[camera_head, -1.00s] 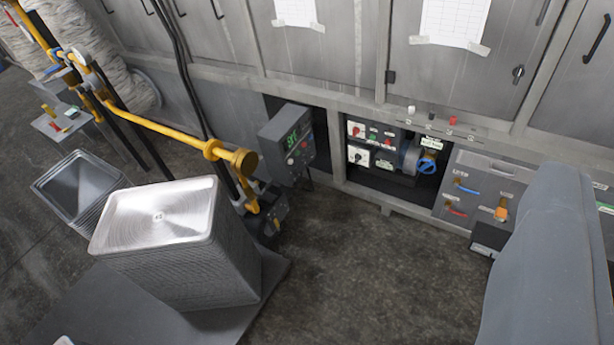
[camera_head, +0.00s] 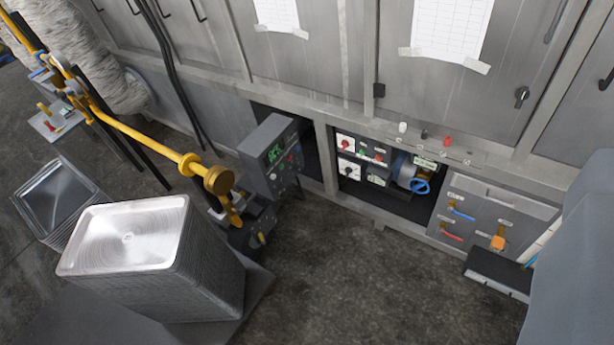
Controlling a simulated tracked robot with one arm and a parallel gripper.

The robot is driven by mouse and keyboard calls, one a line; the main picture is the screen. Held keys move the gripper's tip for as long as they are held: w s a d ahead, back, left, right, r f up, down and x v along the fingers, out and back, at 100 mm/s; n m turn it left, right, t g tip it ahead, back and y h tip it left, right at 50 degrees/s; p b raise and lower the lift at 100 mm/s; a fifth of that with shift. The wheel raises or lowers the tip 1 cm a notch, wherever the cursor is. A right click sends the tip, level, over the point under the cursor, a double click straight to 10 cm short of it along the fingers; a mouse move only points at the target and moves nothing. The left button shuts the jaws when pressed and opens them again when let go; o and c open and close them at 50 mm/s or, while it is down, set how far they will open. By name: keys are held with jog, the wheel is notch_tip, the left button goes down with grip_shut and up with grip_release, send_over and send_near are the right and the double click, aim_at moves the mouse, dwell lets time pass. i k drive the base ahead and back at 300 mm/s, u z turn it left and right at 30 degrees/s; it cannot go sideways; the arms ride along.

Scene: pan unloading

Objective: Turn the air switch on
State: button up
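No label reading "air" is legible, so I cannot tell which control is the air switch. A grey panel (camera_head: 515,206) at the right of the lower cabinet row carries a blue handle (camera_head: 462,214), a red handle (camera_head: 452,236) and an orange handle (camera_head: 498,241). In the open bay left of it, a blue valve handle (camera_head: 421,186) sits beside white switch boxes (camera_head: 346,143) with red and black knobs. My gripper is not in view.
A tall stack of metal pans (camera_head: 150,262) stands at lower left, with a darker stack (camera_head: 55,195) behind it. A yellow pipe (camera_head: 150,142) runs above them. A large grey shape (camera_head: 578,260) blocks the lower right. The floor (camera_head: 370,285) before the bay is clear.

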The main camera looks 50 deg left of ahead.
aim_at(283, 188)
jog(key=i, duration=1.35)
jog(key=u, duration=1.45)
